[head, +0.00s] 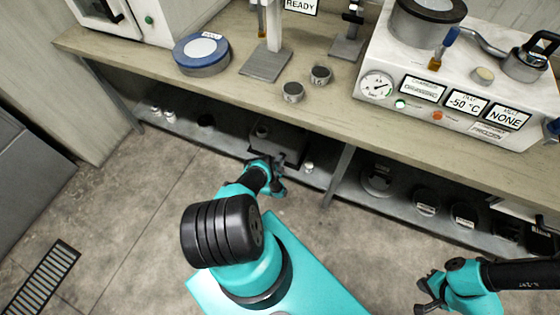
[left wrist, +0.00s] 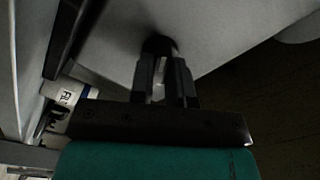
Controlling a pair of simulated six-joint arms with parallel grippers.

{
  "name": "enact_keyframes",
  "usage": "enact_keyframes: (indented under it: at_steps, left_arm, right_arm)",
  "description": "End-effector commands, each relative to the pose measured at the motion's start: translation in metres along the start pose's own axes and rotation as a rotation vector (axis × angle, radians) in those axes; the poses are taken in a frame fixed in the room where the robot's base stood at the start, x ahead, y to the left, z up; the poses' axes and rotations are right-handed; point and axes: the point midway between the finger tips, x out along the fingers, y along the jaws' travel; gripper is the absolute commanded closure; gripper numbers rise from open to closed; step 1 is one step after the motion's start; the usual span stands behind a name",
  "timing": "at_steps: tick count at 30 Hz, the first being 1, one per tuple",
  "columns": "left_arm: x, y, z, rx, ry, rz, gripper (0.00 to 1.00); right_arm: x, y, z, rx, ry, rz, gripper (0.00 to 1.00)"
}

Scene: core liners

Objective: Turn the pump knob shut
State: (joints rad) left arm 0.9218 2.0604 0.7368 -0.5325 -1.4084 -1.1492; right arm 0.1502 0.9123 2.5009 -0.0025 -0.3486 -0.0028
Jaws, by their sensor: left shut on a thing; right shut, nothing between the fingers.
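The pump (head: 292,142) is a dark grey box on the shelf under the bench. My left gripper (head: 272,172) reaches in at its front, and the arm hides part of the pump. In the left wrist view, my left gripper (left wrist: 162,78) is shut with its fingers at a small round black knob (left wrist: 158,44) on a grey surface. The fingers cover most of the knob, and its turn angle cannot be read. My right gripper (head: 428,292) is shut and empty, low at the right, away from the pump.
The bench edge (head: 215,101) overhangs the shelf. A bench leg (head: 338,176) stands right of the pump. A small white item (head: 309,168) sits beside the pump. A white labelled container (left wrist: 68,96) is close left of my gripper in the wrist view. The floor (head: 125,215) at left is mostly clear.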

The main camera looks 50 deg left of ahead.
Motion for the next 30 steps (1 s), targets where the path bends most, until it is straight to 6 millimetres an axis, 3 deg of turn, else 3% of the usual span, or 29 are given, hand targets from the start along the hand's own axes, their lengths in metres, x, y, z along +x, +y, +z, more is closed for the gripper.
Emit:
enact_keyframes:
  at_steps: [30]
  left_arm:
    - [0.0024, -0.0030, -0.0007, -0.901, 0.008, -0.004, 1.00]
  right_arm:
    - [0.0000, 0.0000, 0.0000, 0.000, 0.000, 0.000, 1.00]
